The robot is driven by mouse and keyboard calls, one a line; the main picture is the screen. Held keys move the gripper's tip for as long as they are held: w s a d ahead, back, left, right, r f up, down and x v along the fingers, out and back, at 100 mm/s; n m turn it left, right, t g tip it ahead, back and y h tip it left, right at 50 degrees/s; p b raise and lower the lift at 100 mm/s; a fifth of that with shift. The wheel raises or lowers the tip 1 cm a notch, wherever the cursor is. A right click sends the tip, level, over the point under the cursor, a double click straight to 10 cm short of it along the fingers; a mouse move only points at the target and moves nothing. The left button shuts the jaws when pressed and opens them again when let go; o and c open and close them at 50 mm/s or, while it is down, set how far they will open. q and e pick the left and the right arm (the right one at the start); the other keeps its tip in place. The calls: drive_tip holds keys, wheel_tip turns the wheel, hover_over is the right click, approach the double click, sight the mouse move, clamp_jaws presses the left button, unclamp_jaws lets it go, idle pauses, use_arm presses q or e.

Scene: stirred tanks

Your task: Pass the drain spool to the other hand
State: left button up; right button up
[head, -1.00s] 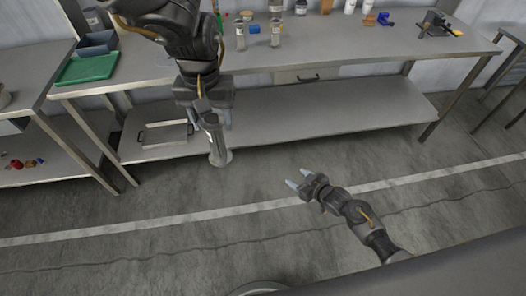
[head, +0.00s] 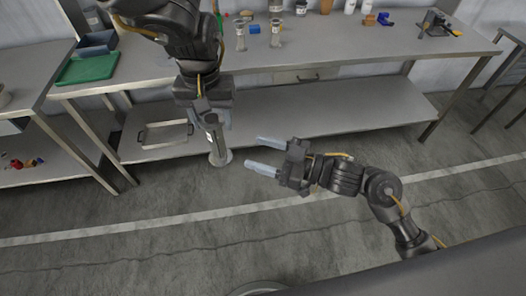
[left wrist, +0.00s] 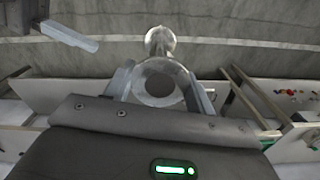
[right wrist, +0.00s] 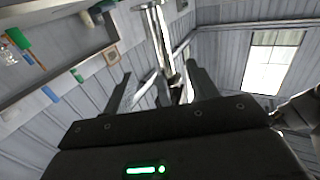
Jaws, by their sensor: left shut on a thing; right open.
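The drain spool (head: 217,146) is a grey metal tube with flanged ends and a pale label. My left gripper (head: 208,112) is shut on its upper part and holds it nearly upright in the air, in front of the bench. In the left wrist view the spool (left wrist: 160,80) is seen end-on between the fingers. My right gripper (head: 265,155) is open and empty, a short way right of the spool, with its fingers pointing towards it. In the right wrist view the spool (right wrist: 160,40) shows beyond the open fingers, apart from them.
A steel bench (head: 330,50) with a lower shelf (head: 300,115) stands behind the grippers. It bears jars, a green tray (head: 88,68) and a blue bin (head: 97,42). A wire-handled tray (head: 165,134) sits on the shelf. The floor in front is clear.

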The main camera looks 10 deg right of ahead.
sight(224, 142)
drive_tip(key=x, duration=1.2)
drive_tip(key=c, duration=1)
use_arm(q)
drive_tip(key=o, duration=1.6)
use_arm(e)
drive_tip(key=shift+c, duration=0.8)
use_arm(q)
drive_tip(key=shift+r, duration=0.15)
